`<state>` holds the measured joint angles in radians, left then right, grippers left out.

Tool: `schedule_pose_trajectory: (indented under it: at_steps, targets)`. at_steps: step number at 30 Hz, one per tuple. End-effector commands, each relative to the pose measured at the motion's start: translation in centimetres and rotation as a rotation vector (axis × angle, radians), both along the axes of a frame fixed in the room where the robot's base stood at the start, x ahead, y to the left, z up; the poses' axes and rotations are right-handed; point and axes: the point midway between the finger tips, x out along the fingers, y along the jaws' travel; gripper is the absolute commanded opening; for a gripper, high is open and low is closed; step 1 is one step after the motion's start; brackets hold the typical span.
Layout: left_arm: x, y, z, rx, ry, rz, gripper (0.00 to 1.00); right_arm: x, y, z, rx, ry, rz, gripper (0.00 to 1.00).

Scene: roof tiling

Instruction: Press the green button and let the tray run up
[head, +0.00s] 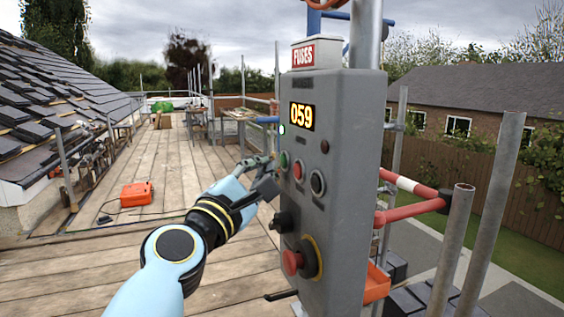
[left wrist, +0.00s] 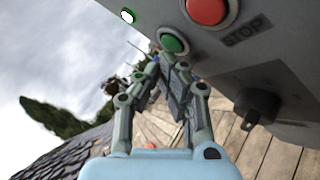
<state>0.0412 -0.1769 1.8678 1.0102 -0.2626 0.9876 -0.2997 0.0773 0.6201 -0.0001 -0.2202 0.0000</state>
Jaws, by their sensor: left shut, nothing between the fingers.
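The grey control box (head: 338,150) stands at the centre right, with a lit display (head: 302,117) reading 059. The green button (head: 284,160) is on its face, left of a red button (head: 298,170). In the left wrist view the green button (left wrist: 173,43) sits just beyond my fingertips, and the red button (left wrist: 207,10) is marked STOP. My left gripper (head: 266,163) is shut and empty, its tips right by the green button. I cannot tell whether they touch it. The right gripper is out of view. I cannot make out the tray for certain.
A red mushroom button (head: 292,262) and a black knob (head: 282,222) are lower on the box. Steel poles and a red-and-white rail (head: 408,186) stand at right. An orange case (head: 136,194) lies on the planks.

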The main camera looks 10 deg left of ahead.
Motion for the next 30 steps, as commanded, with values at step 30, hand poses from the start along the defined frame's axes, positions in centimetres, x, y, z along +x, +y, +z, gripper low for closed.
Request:
schedule_pose_trajectory:
  at_steps: [30]
  targets:
    - [0.75, -1.23, 0.80, -0.019, -0.011, -0.001, 0.00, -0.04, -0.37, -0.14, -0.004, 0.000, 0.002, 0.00]
